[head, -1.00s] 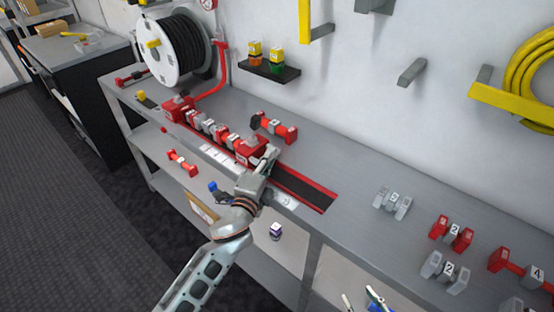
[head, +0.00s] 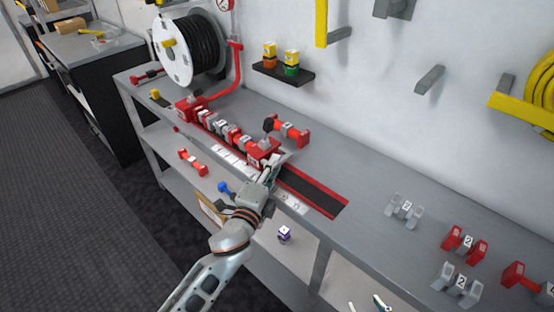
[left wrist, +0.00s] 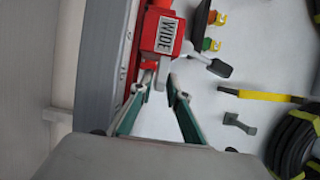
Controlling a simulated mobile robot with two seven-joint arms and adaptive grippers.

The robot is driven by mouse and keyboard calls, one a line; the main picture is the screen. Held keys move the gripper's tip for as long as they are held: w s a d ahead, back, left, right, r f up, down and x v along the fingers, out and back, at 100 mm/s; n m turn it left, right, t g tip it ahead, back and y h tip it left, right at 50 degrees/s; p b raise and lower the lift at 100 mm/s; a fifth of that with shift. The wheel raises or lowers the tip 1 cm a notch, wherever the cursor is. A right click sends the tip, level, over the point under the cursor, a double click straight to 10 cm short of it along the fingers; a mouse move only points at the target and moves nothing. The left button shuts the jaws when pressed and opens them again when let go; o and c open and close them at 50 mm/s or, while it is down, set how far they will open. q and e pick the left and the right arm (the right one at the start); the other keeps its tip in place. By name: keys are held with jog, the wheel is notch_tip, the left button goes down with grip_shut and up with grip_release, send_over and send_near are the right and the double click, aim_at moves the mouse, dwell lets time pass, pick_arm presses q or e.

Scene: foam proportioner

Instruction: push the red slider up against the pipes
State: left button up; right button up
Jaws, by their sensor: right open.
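Several grey and red pipes (head: 222,128) stand in a row on the rail, left of the slider. The slider is close to the last pipe; I cannot tell whether they touch. My left gripper (left wrist: 160,80) is at the slider's near right side, its fingers converging by it with a small gap; grip is unclear. My right gripper (head: 367,304) shows only its fingertips, open, at the bottom edge.
A red end block (head: 188,108) closes the rail's far end. The dark rail (head: 315,191) right of the slider is bare. More fittings (head: 404,208) stand at right. A hose reel (head: 188,50) stands behind left.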

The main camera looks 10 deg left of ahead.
pick_arm(q)
jog(key=v, duration=0.8)
jog(key=shift+s+a, duration=0.15)
jog(key=shift+s, duration=0.1)
jog(key=s+a+f+n+g, duration=0.3)
jog(key=s+a+f+n, duration=0.2)
jog(key=s+f+n, duration=0.3)
jog(key=s+a+f+n+g+y, duration=0.1)
jog(key=s+a+f+n+g, duration=0.2)
jog(key=f, duration=1.2)
jog(key=s+a+n, duration=0.2)
jog(key=s+n, duration=0.3)
jog(key=s, duration=0.2)
jog(key=shift+a+f+g, duration=0.2)
jog(key=shift+f+g, duration=0.1)
jog(key=shift+g, duration=0.1)
jog(key=shift+s, duration=0.1)
